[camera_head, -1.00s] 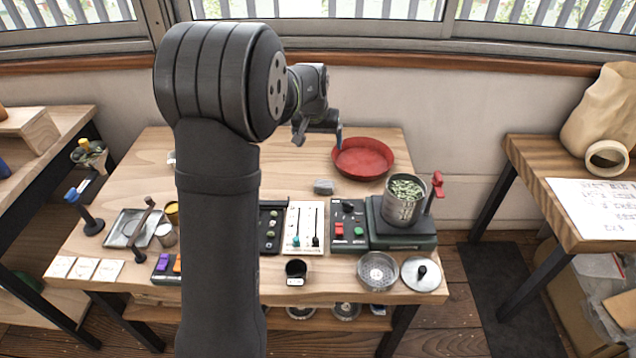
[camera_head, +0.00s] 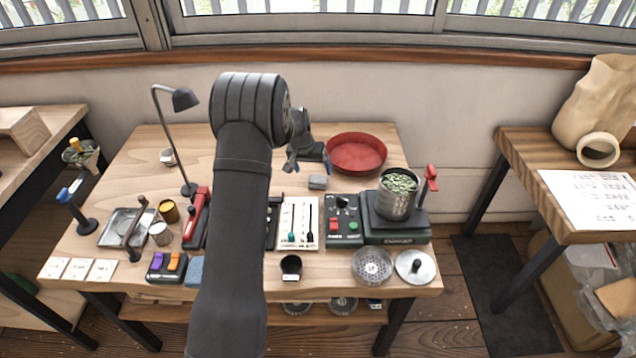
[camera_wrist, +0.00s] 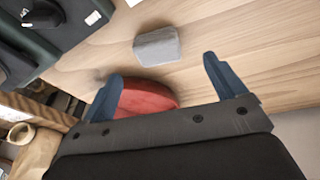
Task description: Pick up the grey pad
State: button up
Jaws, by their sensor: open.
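The grey pad (camera_head: 318,182) is a small block lying on the wooden table, just in front of the red bowl. In the wrist view the grey pad (camera_wrist: 157,46) lies flat on bare wood, beyond the fingertips and roughly between their lines. My gripper (camera_head: 307,164) is close behind the pad in the head view, fingers pointing down. In the wrist view my gripper (camera_wrist: 162,72) has its two blue fingers wide apart with nothing held between them. The pad appears apart from both fingers.
The red bowl (camera_head: 357,153) stands close to the right of my gripper. A green scale (camera_head: 396,231) bears a metal can of beans (camera_head: 398,203). A slider panel (camera_head: 298,224) lies in front of the pad. A desk lamp (camera_head: 185,99) stands left. Bare wood surrounds the pad.

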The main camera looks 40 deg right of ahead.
aim_at(317, 179)
jog(key=shift+x, duration=3.1)
jog(key=shift+s+d+r, duration=0.1)
jog(key=shift+d, duration=0.05)
jog(key=c, duration=1)
